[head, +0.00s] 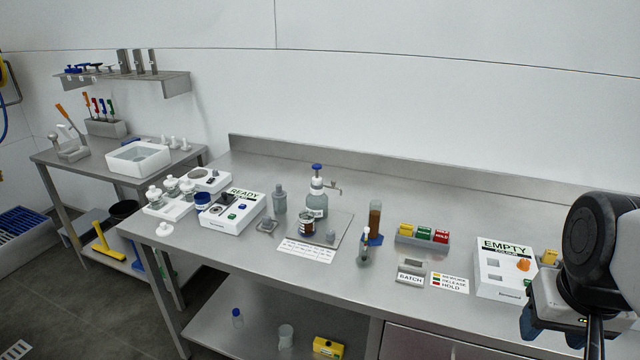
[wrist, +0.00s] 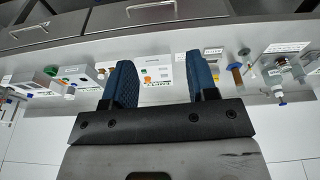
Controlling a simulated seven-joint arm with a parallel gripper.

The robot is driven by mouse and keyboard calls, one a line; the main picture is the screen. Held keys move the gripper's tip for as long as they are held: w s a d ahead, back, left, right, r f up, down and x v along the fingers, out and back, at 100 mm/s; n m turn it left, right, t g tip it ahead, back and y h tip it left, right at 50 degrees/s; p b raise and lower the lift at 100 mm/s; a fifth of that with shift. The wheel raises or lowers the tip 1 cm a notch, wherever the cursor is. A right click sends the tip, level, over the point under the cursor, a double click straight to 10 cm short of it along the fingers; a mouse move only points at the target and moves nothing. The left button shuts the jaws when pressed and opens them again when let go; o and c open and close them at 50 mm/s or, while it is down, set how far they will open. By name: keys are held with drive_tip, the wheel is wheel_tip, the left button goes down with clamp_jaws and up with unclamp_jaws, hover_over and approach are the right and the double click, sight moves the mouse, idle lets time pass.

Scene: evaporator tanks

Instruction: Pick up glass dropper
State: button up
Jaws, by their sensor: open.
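What looks like the glass dropper (head: 364,243) stands upright, slim and pale, in a small grey holder at the middle of the bench; details are too small to tell. It seems to show in the wrist view (wrist: 244,54), right of my fingers. Just behind it stands a brown-filled cylinder (head: 375,219) on a blue base, also in the wrist view (wrist: 236,74). My gripper (wrist: 160,75) has blue ridged fingers spread apart with nothing between them. It is well away from the dropper; in the head view my arm is at the far right, beside the EMPTY box.
The white EMPTY box (head: 506,270) is near my arm. A block of coloured tags (head: 423,237) and a BATCH plate (head: 411,272) lie between it and the dropper. A pump bottle (head: 316,197) and the READY box (head: 232,211) stand left. The bench front near the dropper is clear.

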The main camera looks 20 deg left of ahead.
drive_tip(key=w+a+r+n, duration=0.1)
drive_tip(key=w+a+r, duration=0.1)
drive_tip(key=w, duration=0.4)
drive_tip(key=w+a+r+n, duration=0.1)
drive_tip(key=w+a+r, duration=0.2)
drive_tip(key=w, duration=0.2)
drive_tip(key=w+a+r+n+g, duration=0.1)
drive_tip(key=w+a+n, duration=0.1)
drive_tip(key=w+a, duration=0.55)
drive_tip(key=w+a+r+n, duration=0.2)
drive_tip(key=w+a, duration=0.3)
drive_tip(key=w, duration=0.6)
drive_tip(key=n+g, duration=0.2)
drive_tip(key=n, duration=0.7)
hover_over(278, 185)
drive_tip(key=f, duration=1.9)
drive_tip(key=shift+d+f, duration=0.25)
drive_tip(key=shift+d, duration=0.05)
drive_tip(key=shift+a+f+n, duration=0.2)
drive_tip(key=shift+a+n, duration=0.1)
drive_tip(key=shift+f, duration=1.25)
